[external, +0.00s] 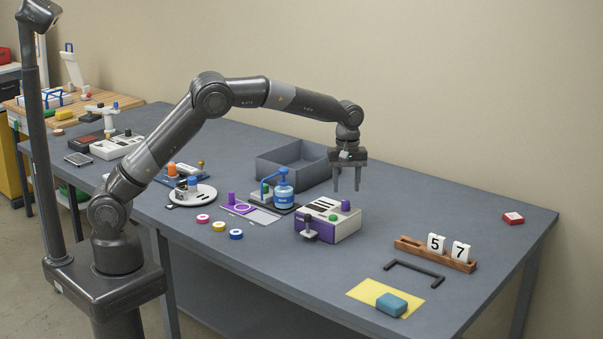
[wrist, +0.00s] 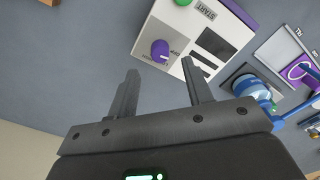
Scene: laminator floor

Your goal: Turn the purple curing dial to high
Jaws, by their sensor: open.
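The purple curing dial (external: 346,206) stands on top of a white and purple machine (external: 343,227). In the wrist view the dial (wrist: 160,50) shows a small pale mark near its lower right edge. Small lettering beside it is too blurred to read surely, so I cannot tell its setting. My gripper (external: 346,189) is open, pointing down above the dial, with nothing between its fingers. In the wrist view the dial lies just beyond the gap between my fingertips (wrist: 160,67), apart from both.
The machine also bears a green button (wrist: 183,2) marked START and dark slots. A yellow sheet with a teal block (external: 391,304) lies front right. The table's back right is mostly clear.

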